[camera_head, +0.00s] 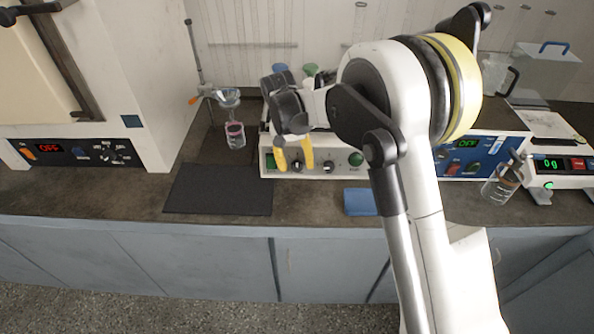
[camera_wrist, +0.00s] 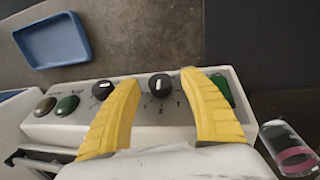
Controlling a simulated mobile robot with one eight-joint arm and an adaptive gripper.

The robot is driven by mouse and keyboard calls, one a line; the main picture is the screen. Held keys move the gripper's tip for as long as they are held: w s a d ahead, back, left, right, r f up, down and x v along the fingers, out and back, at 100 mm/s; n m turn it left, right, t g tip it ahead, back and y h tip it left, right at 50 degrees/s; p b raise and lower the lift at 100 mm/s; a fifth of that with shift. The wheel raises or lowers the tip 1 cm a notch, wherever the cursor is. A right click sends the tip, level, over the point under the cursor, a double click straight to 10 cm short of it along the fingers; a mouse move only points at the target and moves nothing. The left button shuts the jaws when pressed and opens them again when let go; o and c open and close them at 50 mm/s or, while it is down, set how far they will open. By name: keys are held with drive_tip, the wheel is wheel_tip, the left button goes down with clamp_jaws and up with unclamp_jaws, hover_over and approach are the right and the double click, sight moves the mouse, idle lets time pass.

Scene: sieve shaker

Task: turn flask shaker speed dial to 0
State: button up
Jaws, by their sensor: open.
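The shaker (camera_head: 340,172) has a white front panel with dark dials and green controls. One dark dial with a white mark (camera_wrist: 159,86) sits between my fingertips in the wrist view; it shows partly between the fingers in the head view (camera_head: 297,166). A second dark dial (camera_wrist: 103,89) is to its left in the wrist view. The dial labels are too small to read, so I cannot tell which is the speed dial. My gripper (camera_head: 294,158) is open, with its yellow fingers (camera_wrist: 160,90) on either side of the first dial. Contact with it is not clear.
A blue tray (camera_wrist: 53,40) and a dark mat (camera_head: 218,192) lie on the bench in front. A stand holds a funnel over a beaker with pink liquid (camera_head: 235,136) at the left. A blue-fronted device (camera_head: 470,165) and a balance (camera_head: 560,164) are at the right.

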drive_tip(key=shift+d+f, duration=0.1)
drive_tip(key=shift+f, duration=0.45)
clamp_jaws()
